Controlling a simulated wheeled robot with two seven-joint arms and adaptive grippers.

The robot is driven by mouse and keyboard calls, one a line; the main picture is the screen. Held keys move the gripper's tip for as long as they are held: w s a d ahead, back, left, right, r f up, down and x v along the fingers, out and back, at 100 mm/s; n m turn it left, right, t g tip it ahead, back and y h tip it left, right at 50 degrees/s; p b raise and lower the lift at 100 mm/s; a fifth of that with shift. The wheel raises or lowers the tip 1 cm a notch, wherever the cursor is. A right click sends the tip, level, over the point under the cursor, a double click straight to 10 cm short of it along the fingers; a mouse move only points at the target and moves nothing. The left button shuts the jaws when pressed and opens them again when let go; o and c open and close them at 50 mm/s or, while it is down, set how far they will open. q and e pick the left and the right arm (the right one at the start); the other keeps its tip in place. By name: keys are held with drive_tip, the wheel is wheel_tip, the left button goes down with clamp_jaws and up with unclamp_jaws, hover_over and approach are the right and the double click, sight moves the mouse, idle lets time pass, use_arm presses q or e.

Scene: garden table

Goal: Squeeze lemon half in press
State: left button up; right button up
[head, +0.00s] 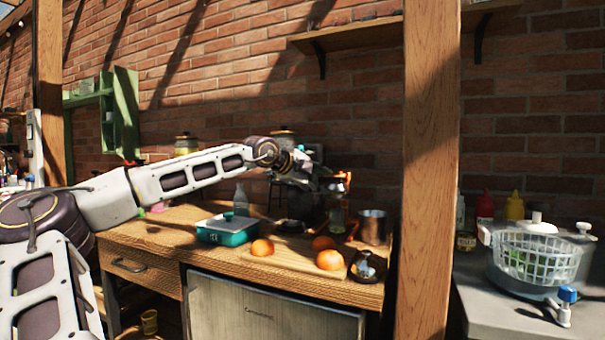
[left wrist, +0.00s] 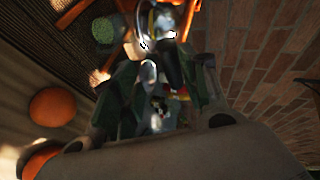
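An orange-framed press (head: 341,182) stands at the back of the wooden table in the head view. In the left wrist view its orange frame and shiny metal part (left wrist: 163,22) are at the top, just beyond my fingertips. My left gripper (head: 322,184) is at the press's left side, at the height of its upper part. In the left wrist view the fingers (left wrist: 160,70) stand apart with a gap between them; blurred shiny shapes show through it. Whether they touch the press is unclear. I cannot make out a lemon half. My right gripper is not in view.
Oranges (head: 330,260) lie on and around a cutting board (head: 290,262). A teal box (head: 226,236), a metal pot (head: 373,227) and a small dark-based item (head: 364,266) are close by. A wooden post (head: 431,170) stands at right, before a salad spinner (head: 538,257).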

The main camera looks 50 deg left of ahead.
use_arm(q)
drive_tip(key=v, duration=0.7)
drive_tip(key=shift+s, duration=0.2)
drive_tip(key=shift+r, duration=0.15)
idle(0.8)
